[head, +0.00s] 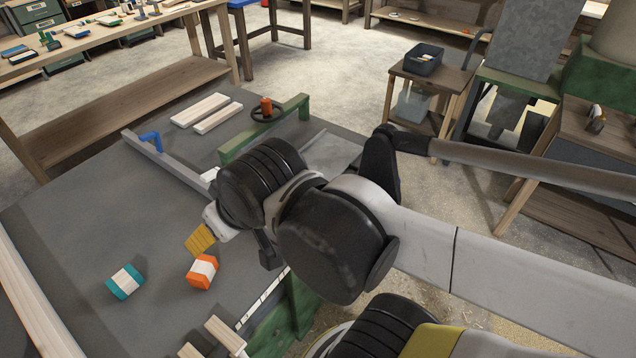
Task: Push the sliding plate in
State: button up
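A thin grey plate (338,152) lies at the far right edge of the grey table (75,225), beside a green rail (265,138). It looks like the sliding plate, but my arm covers part of it and I cannot tell how far it sticks out. My arm reaches in from the right over the table. Its dark joints hide most of my gripper (268,250), of which only a dark part seems to show near the table's front edge. I see no contact with the plate. Whether my gripper is open or shut does not show.
A handwheel with an orange knob (266,106), a metal fence with a blue handle (151,140) and pale wood strips (207,112) are on the table. A teal-white block (125,282), an orange-white block (202,271) and a yellow piece (200,239) are nearer. The table's left middle is clear.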

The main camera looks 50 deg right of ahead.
aim_at(329, 154)
jog(key=z, duration=1.6)
jog(key=i+j+z, duration=0.1)
jog(key=i, duration=0.35)
jog(key=j, duration=0.1)
